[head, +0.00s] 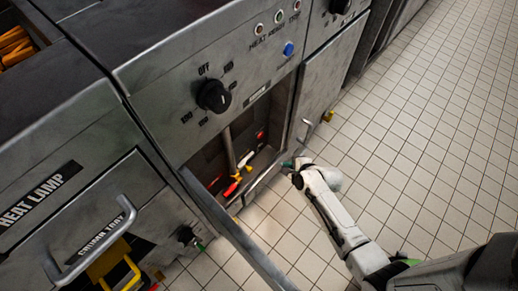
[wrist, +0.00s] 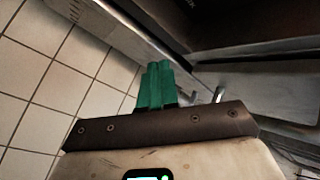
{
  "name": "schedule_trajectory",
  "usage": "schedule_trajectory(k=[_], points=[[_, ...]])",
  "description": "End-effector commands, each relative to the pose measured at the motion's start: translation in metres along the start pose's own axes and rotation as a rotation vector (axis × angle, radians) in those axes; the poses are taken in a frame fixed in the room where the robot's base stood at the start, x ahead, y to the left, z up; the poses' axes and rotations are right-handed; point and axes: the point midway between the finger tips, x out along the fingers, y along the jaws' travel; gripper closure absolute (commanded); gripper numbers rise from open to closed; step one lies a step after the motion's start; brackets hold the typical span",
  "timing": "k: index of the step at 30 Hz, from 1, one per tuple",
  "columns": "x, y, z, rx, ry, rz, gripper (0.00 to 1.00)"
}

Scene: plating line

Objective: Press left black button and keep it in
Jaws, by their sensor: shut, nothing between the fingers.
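My gripper (head: 288,163) is low in front of the grey machine, by the right edge of its open lower compartment. In the wrist view its green fingers (wrist: 159,86) are together and empty. A round black knob (head: 214,96) with printed settings around it is on the machine's front, up and left of my gripper and apart from it. A smaller black knob-like part (head: 186,236) is low on the left unit. I cannot tell which part is the left black button. No black button shows clearly in the wrist view.
The open compartment (head: 205,165) holds a pipe and red and yellow parts. Its door (head: 240,245) sticks out to the left of my arm. A blue button (head: 288,48) is higher up. A handled drawer (head: 105,230) is at left. Tiled floor (head: 420,150) is clear at right.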

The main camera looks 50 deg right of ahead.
Motion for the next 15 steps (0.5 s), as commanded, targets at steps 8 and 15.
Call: schedule_trajectory(k=[8,15], points=[[0.0,-0.001,0.001,-0.003,-0.001,0.001,1.0],[0.014,-0.009,0.01,-0.004,-0.003,0.001,1.0]])
